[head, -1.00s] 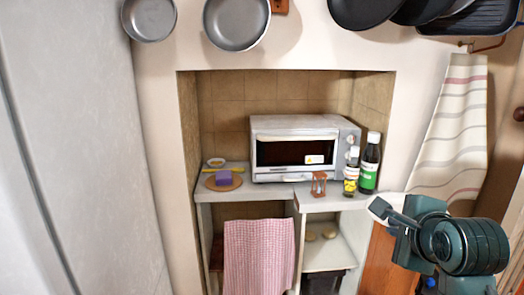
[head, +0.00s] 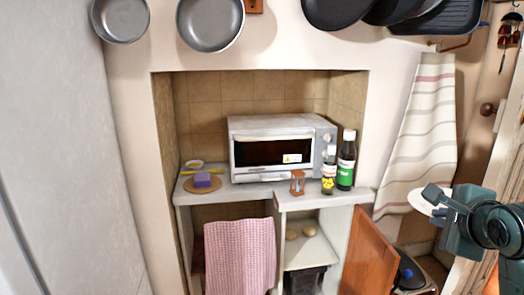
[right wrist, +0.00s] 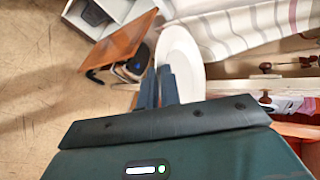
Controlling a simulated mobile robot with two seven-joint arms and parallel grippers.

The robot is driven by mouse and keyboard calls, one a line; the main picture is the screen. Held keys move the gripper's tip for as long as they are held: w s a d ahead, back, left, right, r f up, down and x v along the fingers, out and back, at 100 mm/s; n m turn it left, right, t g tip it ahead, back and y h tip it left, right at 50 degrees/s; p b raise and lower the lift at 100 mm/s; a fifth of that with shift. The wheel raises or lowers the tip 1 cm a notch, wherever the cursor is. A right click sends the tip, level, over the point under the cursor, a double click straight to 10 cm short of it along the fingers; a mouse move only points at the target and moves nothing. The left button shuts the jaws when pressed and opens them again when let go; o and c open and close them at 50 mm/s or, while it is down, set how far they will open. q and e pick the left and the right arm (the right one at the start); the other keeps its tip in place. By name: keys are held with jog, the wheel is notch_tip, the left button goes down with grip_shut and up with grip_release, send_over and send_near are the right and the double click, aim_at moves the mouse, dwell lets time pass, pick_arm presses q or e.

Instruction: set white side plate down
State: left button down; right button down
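The white side plate (head: 420,203) is at the right of the head view, in my right gripper (head: 438,200). In the right wrist view the plate (right wrist: 183,48) is a white disc just beyond the fingers (right wrist: 158,88). The fingers look close together at its rim, partly covering its near left edge. The plate is in the air, in front of the striped cloth and to the right of the counter. My left gripper is in neither view.
The grey counter (head: 240,190) in the niche bears a toaster oven (head: 272,150), two bottles (head: 346,160), an hourglass (head: 297,182) and a round board (head: 202,186) with a purple block. An open wooden cupboard door (head: 369,255) stands below. A striped cloth (head: 420,130) hangs at right.

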jog(key=s+a+f+n+y, duration=0.3)
jog(key=s+a+f, duration=0.15)
jog(key=f, duration=0.35)
jog(key=s+a+f+n+y, duration=0.2)
jog(key=s+a+f, duration=0.1)
jog(key=a+f, duration=0.3)
jog(key=a+f+m+h, duration=0.1)
jog(key=a+m+h, duration=0.1)
jog(key=a, duration=0.5)
jog(key=shift+a+f, duration=0.15)
jog(key=shift+a, duration=0.1)
jog(key=shift+s+d, duration=0.1)
jog(key=shift+s, duration=0.05)
